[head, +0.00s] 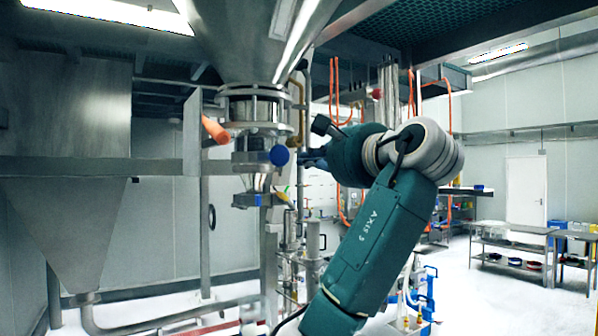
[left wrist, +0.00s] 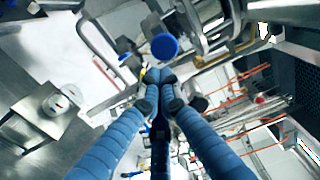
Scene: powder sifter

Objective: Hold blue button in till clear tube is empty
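The round blue button (head: 279,155) faces me on the side of the valve body under the big steel hopper. In the left wrist view the blue button (left wrist: 165,46) lies just beyond the fingertips. My left gripper (head: 303,158) is right of the button in the head view, with a small gap between them in the picture; contact cannot be told. Its blue fingers (left wrist: 160,76) meet at the tips, with nothing seen between them. A short see-through section (head: 257,182) below the valve may be the clear tube; its contents are unclear. My right gripper is out of view.
The steel hopper (head: 262,35) hangs above the valve. An orange handle (head: 215,130) sticks out left of it. Pipes and a metal frame (head: 90,166) crowd the left and below. Steel tables (head: 510,240) stand far right, with open floor before them.

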